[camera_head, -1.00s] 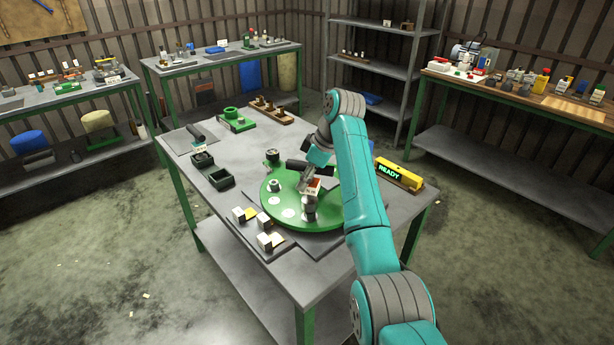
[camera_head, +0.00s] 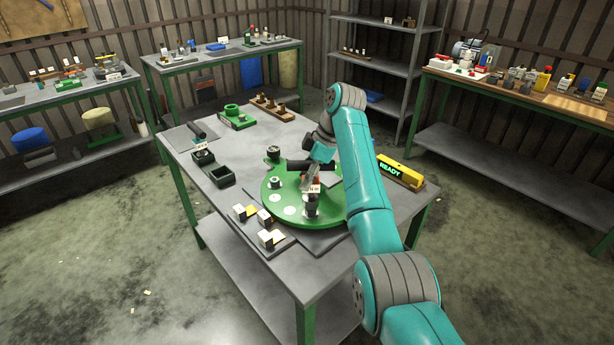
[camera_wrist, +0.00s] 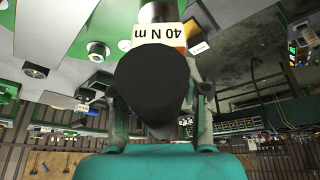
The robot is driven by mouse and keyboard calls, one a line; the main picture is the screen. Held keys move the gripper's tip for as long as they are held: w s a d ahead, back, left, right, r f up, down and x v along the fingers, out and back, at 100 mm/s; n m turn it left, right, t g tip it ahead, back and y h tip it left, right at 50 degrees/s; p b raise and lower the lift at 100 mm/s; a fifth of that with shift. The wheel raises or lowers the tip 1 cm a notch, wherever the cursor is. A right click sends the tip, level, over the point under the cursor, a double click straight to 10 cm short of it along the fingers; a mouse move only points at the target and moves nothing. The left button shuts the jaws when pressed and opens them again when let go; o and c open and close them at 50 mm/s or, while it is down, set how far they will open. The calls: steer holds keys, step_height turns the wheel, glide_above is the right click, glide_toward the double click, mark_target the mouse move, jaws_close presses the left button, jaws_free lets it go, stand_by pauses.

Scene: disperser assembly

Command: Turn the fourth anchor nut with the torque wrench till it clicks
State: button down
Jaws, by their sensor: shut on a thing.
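My gripper (camera_head: 311,176) is shut on the torque wrench, above the green round plate (camera_head: 290,212). In the wrist view its two fingers flank the wrench's dark grip (camera_wrist: 155,85), and a white "40 N m" label (camera_wrist: 158,36) shows beyond it. In the head view the label (camera_head: 312,188) sits below the fingers, over a dark upright part (camera_head: 311,206) near the plate's front. Whether the wrench is seated on a nut there is hidden.
A yellow box reading READY (camera_head: 400,172) stands to the plate's right. Small white-and-dark blocks (camera_head: 265,238) lie at the front left. A dark tray (camera_head: 221,177), a green part (camera_head: 236,117) and a wooden rack (camera_head: 275,110) occupy the table's left and back.

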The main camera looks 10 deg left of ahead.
steer(key=shift+f, duration=1.6)
steer(key=shift+m, duration=0.3)
steer(key=shift+w+m+t, duration=0.2)
steer(key=shift+m+t, duration=0.6)
steer(key=shift+m, duration=1)
steer(key=shift+w+r+m+t+h, duration=0.15)
steer(key=shift+m+t, duration=0.2)
steer(key=shift+m, duration=0.6)
steer(key=shift+w+f+m+t+h, duration=0.15)
steer(key=shift+m+t, duration=0.2)
steer(key=shift+m, duration=0.6)
steer(key=shift+w+d+r+m+t+h, duration=0.1)
steer(key=shift+m+t+h, duration=0.2)
steer(key=shift+m, duration=0.65)
steer(key=shift+r+m+t+h, duration=0.1)
steer(key=shift+m+t+h, duration=0.15)
steer(key=shift+m, duration=0.7)
steer(key=shift+w+d+m+t+h, duration=0.15)
steer(key=shift+m+t+h, duration=0.3)
steer(key=shift+m, duration=1.15)
steer(key=shift+n, duration=0.3)
